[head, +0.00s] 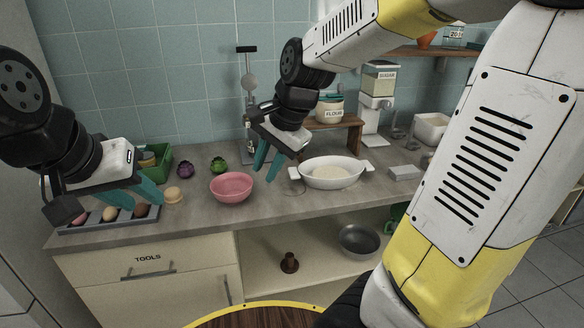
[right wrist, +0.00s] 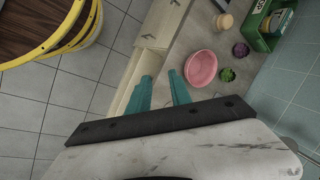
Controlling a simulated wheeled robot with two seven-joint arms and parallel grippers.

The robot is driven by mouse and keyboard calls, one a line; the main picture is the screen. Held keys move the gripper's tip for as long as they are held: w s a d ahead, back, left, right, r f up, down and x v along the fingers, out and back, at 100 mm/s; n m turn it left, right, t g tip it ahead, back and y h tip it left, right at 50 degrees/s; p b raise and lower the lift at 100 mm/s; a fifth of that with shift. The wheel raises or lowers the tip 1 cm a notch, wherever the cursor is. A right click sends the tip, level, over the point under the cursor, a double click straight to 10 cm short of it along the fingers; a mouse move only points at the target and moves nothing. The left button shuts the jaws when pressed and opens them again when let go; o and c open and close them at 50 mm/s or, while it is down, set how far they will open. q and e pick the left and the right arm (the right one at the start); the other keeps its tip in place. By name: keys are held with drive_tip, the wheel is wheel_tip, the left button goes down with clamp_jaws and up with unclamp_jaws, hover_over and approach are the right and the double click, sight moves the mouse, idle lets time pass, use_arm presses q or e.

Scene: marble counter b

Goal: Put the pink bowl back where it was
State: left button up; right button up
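The pink bowl (head: 231,187) stands upright on the grey counter, left of the middle in the head view. It also shows in the right wrist view (right wrist: 200,68), just beyond the fingertips. My right gripper (head: 266,171) is a little right of the bowl in the head view; its teal fingers are apart with nothing between them, and it is also seen in the right wrist view (right wrist: 161,88). My left gripper (head: 105,206) is over the egg tray at the left end of the counter; its fingers look spread, and I see nothing held.
A grey egg tray (head: 106,220), a green crate (head: 157,162), purple and green small items and a wooden piece (head: 173,195) stand left of the bowl. A white oval dish (head: 334,174) stands right. A dark pan (head: 358,240) is on the shelf below.

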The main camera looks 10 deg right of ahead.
drive_tip(key=s+d+r+n+t, duration=0.1)
drive_tip(key=s+d+r+n, duration=0.1)
drive_tip(key=s+n, duration=0.3)
drive_tip(key=s+d+r+n+t+h, duration=0.1)
drive_tip(key=s+d+r+n, duration=0.1)
drive_tip(key=s+n, duration=0.3)
drive_tip(key=shift+s+d+r+t, duration=0.15)
drive_tip(key=shift+s+d+t, duration=0.25)
drive_tip(key=shift+s+d, duration=0.6)
drive_tip(key=shift+s+a, duration=0.1)
drive_tip(key=shift+s, duration=0.05)
